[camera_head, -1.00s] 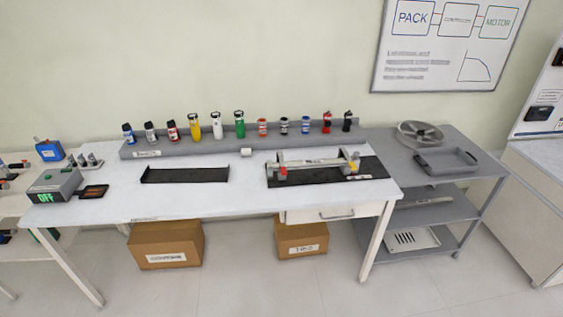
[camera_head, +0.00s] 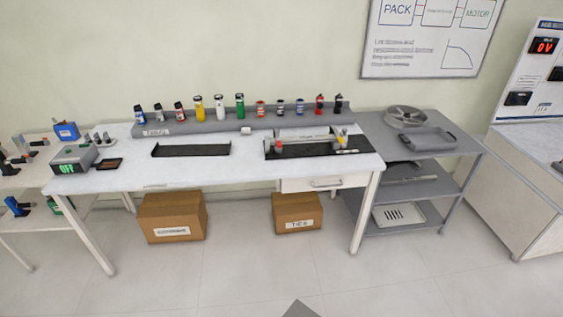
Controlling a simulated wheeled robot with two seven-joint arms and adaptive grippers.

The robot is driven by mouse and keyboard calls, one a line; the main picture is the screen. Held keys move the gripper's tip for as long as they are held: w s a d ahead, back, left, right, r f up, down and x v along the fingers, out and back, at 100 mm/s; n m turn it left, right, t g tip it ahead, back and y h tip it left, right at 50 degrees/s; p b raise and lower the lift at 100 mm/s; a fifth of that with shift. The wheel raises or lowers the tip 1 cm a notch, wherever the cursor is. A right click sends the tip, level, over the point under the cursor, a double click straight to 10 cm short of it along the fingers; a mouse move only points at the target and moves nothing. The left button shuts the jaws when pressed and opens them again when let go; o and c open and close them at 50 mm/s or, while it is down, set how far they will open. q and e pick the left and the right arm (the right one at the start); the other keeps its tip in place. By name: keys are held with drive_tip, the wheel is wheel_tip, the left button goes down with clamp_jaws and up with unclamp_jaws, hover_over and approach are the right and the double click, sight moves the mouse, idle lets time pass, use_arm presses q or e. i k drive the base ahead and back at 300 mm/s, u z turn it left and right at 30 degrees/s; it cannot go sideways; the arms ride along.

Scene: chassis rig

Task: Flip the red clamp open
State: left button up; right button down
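The red clamp (camera_head: 278,144) is a small red piece at the left end of a grey chassis rig (camera_head: 304,133). The rig lies on a black mat (camera_head: 322,150) at the right part of the white workbench. A yellow piece (camera_head: 342,138) stands at the rig's right end. The red clamp is too small to tell whether it is open or shut. Neither of my grippers is in view.
The white workbench (camera_head: 205,175) carries an empty black tray (camera_head: 190,150) and a rear rack (camera_head: 182,129) of coloured bottles. A grey shelf cart (camera_head: 455,150) stands right of it. Cardboard boxes (camera_head: 172,217) sit underneath.

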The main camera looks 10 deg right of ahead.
sight(279, 142)
drive_tip(key=u, duration=0.5)
drive_tip(key=i, duration=1.5)
drive_tip(key=z, duration=0.05)
